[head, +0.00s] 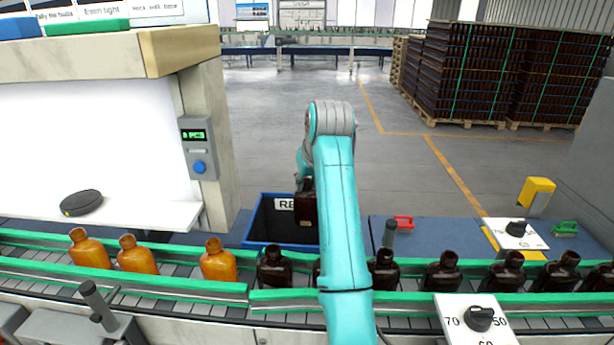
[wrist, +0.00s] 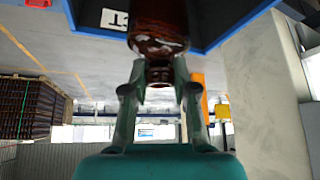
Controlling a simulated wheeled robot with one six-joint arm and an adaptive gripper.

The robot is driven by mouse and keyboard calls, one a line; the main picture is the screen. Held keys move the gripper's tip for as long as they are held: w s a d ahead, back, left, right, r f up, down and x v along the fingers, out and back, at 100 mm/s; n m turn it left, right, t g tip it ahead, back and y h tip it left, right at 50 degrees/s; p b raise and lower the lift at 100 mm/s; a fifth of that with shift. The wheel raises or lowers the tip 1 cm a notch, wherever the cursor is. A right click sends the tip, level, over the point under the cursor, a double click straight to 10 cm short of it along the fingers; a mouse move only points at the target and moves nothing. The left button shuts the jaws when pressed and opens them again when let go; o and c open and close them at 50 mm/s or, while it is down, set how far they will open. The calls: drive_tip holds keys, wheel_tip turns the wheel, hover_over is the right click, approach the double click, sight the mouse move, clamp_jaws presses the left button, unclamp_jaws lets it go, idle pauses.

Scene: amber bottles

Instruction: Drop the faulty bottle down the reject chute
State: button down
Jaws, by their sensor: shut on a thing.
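My gripper (wrist: 159,76) is shut on the neck of a dark amber bottle (wrist: 158,28), whose body extends away from the fingers in the wrist view. In the head view the held bottle (head: 306,211) shows at the left of my arm, in front of the blue reject chute (head: 258,232). My gripper there is mostly hidden by my arm. The chute is a blue open box with a white label, partly covered by the bottle and arm. In the wrist view the blue edge (wrist: 215,42) and part of the label lie beside the bottle. I cannot tell any fault on it.
A conveyor with green rails (head: 180,285) runs across the front. Orange bottles (head: 218,262) stand on its left, dark bottles (head: 442,272) on its right. A lit inspection booth (head: 90,140) stands at left. Stacked crates (head: 505,75) stand at back right.

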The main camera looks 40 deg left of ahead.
drive_tip(key=c, duration=0.8)
unclamp_jaws()
drive_tip(key=shift+r, duration=0.1)
drive_tip(key=v, duration=1.2)
